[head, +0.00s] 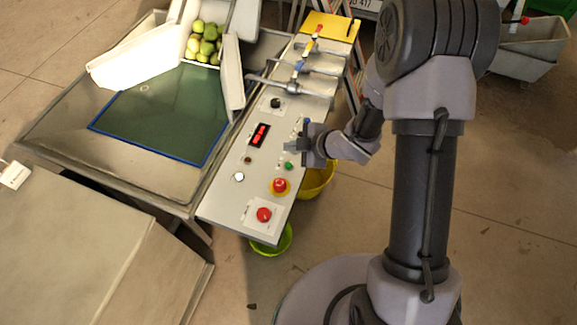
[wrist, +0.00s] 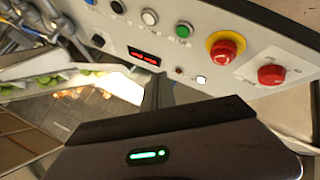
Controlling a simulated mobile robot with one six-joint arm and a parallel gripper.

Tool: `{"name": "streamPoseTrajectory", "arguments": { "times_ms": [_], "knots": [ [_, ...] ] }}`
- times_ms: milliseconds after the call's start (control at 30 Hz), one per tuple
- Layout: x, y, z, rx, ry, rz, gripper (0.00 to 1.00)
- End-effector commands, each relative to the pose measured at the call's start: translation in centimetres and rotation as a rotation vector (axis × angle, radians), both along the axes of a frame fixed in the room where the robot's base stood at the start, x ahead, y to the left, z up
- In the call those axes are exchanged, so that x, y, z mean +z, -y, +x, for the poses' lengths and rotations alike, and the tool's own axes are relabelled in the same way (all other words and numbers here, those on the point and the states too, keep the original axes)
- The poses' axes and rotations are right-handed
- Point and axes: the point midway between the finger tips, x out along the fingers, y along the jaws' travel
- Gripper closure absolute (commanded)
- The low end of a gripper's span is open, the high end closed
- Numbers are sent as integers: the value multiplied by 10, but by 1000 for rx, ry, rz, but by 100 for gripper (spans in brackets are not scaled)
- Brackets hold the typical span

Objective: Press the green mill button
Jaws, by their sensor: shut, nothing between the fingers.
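The green button (head: 288,166) sits on the sloping grey control panel (head: 225,205), just above the red emergency stop in the head view. In the wrist view the green button (wrist: 184,29) is between a white button (wrist: 149,16) and the emergency stop. My gripper (head: 290,146) is shut and empty, its tips pointing left over the panel near the green button in the head view. The gap between tips and panel is hard to judge. A dark gripper part with a green light (wrist: 148,155) fills the bottom of the wrist view.
A red display (head: 259,134), a black knob (head: 276,103) and pipes with levers (head: 290,88) are farther up. A yellow bucket (head: 316,182) stands below the panel.

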Motion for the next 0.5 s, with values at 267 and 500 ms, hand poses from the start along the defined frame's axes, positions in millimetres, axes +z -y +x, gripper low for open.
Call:
{"name": "streamPoseTrajectory", "arguments": {
  "times_ms": [267,500],
  "knots": [
    [-47,0,0,-1,-1,0,100],
    [-70,0,0,-1,1,0,100]
  ]
}}
